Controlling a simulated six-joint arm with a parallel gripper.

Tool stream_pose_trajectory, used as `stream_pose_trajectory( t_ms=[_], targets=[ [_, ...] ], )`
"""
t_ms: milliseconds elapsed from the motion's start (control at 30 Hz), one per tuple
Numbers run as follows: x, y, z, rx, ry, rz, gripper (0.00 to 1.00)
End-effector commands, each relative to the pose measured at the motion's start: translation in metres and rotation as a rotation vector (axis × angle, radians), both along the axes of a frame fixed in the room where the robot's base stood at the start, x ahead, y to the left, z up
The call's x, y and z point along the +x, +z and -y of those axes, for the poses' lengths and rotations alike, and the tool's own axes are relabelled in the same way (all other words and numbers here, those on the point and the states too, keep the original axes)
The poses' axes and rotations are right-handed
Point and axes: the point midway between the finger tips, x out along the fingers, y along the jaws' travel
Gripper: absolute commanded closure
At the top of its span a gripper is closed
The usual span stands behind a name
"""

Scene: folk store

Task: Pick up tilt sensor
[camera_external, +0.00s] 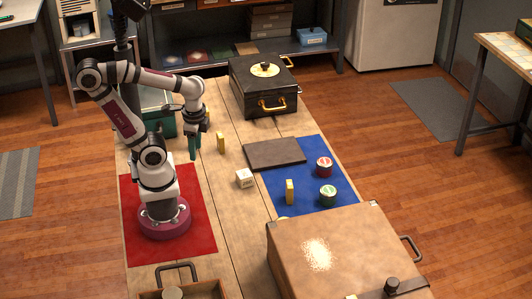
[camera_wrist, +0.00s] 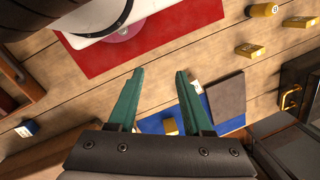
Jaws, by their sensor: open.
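No object is readably marked as the tilt sensor, so I cannot tell which one it is. Small candidates include a white cube with dark marks (camera_external: 245,179) on the bare wood, and upright yellow blocks, one (camera_external: 220,142) right of my gripper and one (camera_external: 290,191) on the blue mat. My gripper (camera_external: 193,153) points down above the table, left of these. In the wrist view its green fingers (camera_wrist: 159,72) are spread with nothing between them. There, a small white object (camera_wrist: 197,86) is partly hidden by the right finger. Yellow pieces (camera_wrist: 250,50) lie at upper right.
A black case (camera_external: 264,92) stands behind; a large tan case (camera_external: 340,250) fills the front right. Bare wood lies mid-table.

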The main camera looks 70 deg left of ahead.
Motion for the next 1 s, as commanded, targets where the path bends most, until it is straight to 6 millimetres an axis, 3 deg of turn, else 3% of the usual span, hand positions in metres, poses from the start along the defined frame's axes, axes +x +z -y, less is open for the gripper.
stream_pose_trajectory(
  t_ms=[433, 500, 733, 767, 867, 967, 1000],
  targets=[
    [0.000, 0.000, 0.000, 0.000, 0.000, 0.000, 0.50],
    [0.000, 0.000, 0.000, 0.000, 0.000, 0.000, 0.40],
    [0.002, 0.001, -0.001, -0.001, 0.018, 0.001, 0.40],
    [0.007, 0.002, -0.003, -0.004, 0.062, 0.005, 0.40],
    [0.048, 0.011, -0.028, -0.025, 0.443, 0.033, 0.40],
    [0.101, 0.006, -0.095, -0.050, 1.028, 0.083, 0.40],
    [0.115, 0.000, -0.128, -0.057, 1.254, 0.103, 0.40]
  ],
)
